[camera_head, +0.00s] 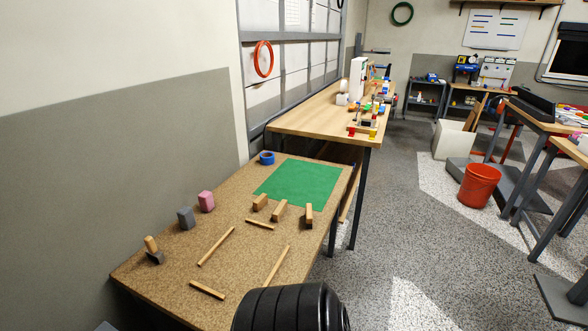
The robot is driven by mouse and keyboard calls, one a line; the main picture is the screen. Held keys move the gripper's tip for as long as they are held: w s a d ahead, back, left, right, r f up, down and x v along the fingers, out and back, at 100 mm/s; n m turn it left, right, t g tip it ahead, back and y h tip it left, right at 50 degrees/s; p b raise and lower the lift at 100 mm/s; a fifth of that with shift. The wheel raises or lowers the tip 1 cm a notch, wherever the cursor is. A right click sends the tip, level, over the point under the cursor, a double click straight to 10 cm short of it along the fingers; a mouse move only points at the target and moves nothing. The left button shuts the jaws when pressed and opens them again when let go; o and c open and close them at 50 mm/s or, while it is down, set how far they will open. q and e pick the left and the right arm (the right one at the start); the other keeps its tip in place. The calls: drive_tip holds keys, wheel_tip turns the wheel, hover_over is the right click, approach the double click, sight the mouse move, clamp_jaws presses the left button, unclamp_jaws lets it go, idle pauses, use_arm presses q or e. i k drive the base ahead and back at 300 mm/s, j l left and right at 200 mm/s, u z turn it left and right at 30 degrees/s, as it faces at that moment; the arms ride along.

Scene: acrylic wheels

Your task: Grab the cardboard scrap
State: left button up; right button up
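I cannot surely pick out a cardboard scrap in the head view. A flat brown piece (475,111) stands tilted in a white bin (452,142) on the floor at the right; whether it is cardboard or wood is too small to tell. Neither of my grippers is in view. A black ribbed rounded part (285,308) fills the bottom middle and covers part of the near table's front edge.
The near speckled table (180,255) holds a green mat (300,183), several wood blocks and sticks, a blue tape roll (266,158) and pink and grey blocks. A cluttered wooden table (305,118) stands behind. A red bucket (479,185) stands right; grey floor (385,215) lies open between.

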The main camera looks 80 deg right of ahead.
sight(261, 201)
drive_tip(key=z, duration=2.45)
drive_tip(key=l, duration=0.4)
drive_tip(key=i+u, duration=0.05)
